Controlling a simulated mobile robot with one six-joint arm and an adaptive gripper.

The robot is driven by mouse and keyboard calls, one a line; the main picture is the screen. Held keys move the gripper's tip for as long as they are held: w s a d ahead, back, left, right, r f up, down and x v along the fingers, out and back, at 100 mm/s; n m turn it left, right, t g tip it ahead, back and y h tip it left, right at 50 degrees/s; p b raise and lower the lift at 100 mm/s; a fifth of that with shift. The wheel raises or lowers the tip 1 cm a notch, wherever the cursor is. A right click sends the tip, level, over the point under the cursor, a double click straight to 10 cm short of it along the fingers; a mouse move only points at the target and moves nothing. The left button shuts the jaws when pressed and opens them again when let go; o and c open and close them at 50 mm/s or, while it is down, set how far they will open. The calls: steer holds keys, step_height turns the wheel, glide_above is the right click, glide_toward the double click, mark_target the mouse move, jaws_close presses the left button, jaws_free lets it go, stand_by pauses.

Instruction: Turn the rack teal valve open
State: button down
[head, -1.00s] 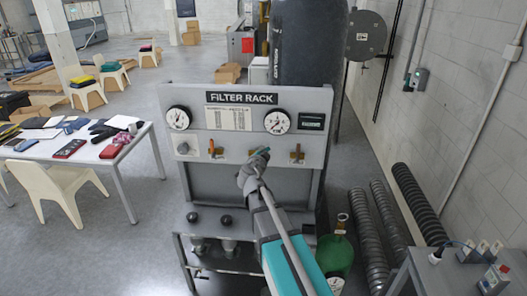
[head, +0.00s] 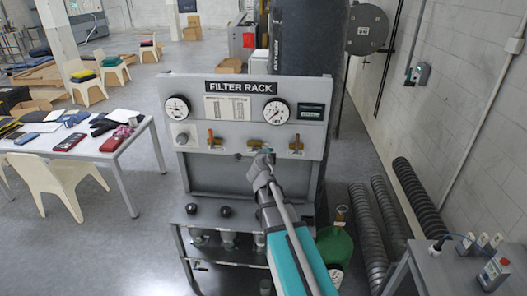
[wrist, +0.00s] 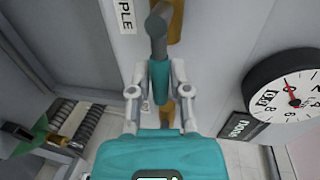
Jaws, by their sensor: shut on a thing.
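The filter rack (head: 200,100) stands ahead in the head view, with a row of valves on its panel. My gripper (head: 262,160) is in front of the panel, just below the middle brass valve (head: 254,145). In the wrist view my gripper (wrist: 158,92) is shut on the teal valve handle (wrist: 159,82), with one finger on each side. A grey stem (wrist: 157,28) continues from the handle, with brass parts behind it. In the head view my gripper mostly hides the handle.
An orange-handled valve (head: 212,140) is to the left and another brass valve (head: 297,145) to the right. Gauges sit above them, one also large in the wrist view (wrist: 290,92). A green cylinder (head: 336,247) and ribbed hoses (head: 418,200) stand right of the rack.

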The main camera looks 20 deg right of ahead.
steer(key=shift+s+f, duration=0.15)
steer(key=shift+s, duration=0.05)
stand_by(0.3)
steer(key=c, duration=0.6)
jaws_free()
steer(key=shift+o, duration=0.2)
steer(key=shift+w, duration=0.2)
